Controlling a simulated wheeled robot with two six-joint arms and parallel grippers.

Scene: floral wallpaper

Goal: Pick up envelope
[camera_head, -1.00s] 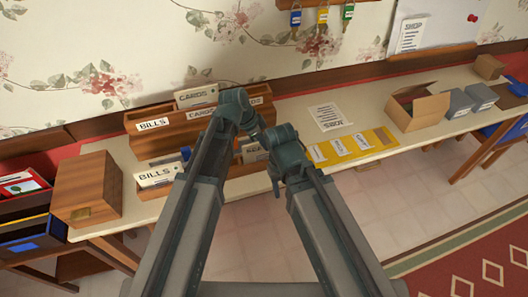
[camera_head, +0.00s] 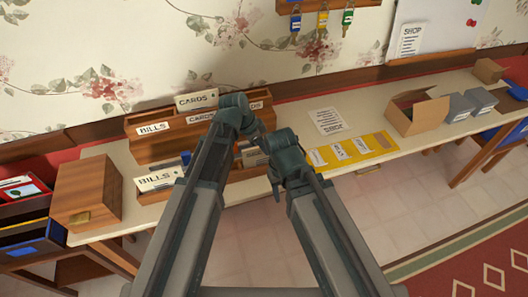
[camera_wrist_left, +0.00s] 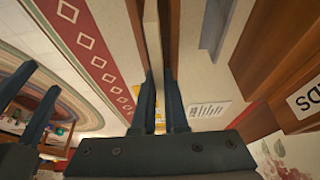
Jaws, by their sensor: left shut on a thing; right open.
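In the left wrist view, the left gripper (camera_wrist_left: 160,82) is shut on a thin, flat, tan thing (camera_wrist_left: 152,38) seen edge-on. It may be an envelope; its face is not visible. My right gripper (camera_head: 278,168) is lower and just to the right, largely hidden in the head view. It also shows at the left of the left wrist view (camera_wrist_left: 40,75), with two separate fingers, open and empty.
A wooden sorter (camera_head: 150,148) labelled BILLS and CARDS stands against the wall. A wooden box (camera_head: 82,193) is left. A yellow strip (camera_head: 374,145) with white labels and a paper sheet (camera_head: 328,121) lie right of my grippers. An open cardboard box (camera_head: 418,116) is farther right.

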